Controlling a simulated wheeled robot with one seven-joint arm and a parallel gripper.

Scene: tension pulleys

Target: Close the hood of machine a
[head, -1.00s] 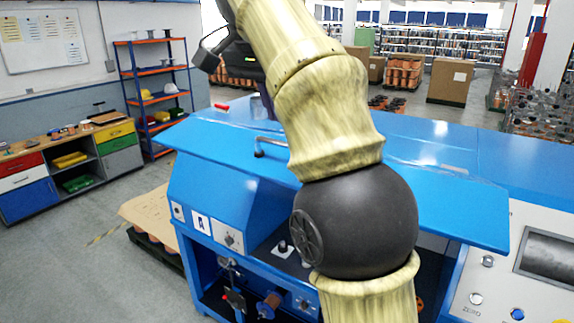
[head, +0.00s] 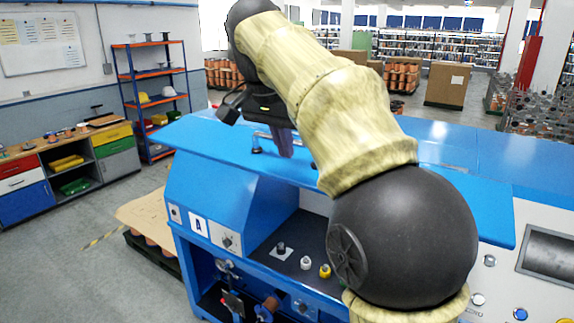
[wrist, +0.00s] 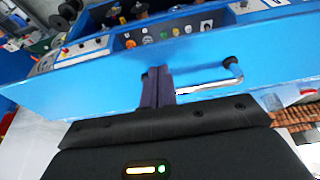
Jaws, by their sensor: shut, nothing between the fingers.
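Machine a is the blue machine with the "A" label (head: 198,227) on its front left. Its hood (head: 205,143) is a wide blue panel standing raised, with the control panel and knobs (head: 305,262) showing below it. A metal bar handle (head: 256,141) is on the hood, partly hidden by my gripper. My gripper (head: 284,143) is shut and empty at the handle, its dark purple fingers over the hood. In the wrist view the fingertips (wrist: 157,78) are close beside the handle (wrist: 233,68); I cannot tell whether they touch it. My arm covers much of the hood's right part.
A grey display panel with buttons (head: 490,261) stands at the right. A pallet with a cardboard sheet (head: 143,220) is on the floor left of the machine. A workbench (head: 70,165) and an orange-shelved rack (head: 150,72) stand further left. The floor between is clear.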

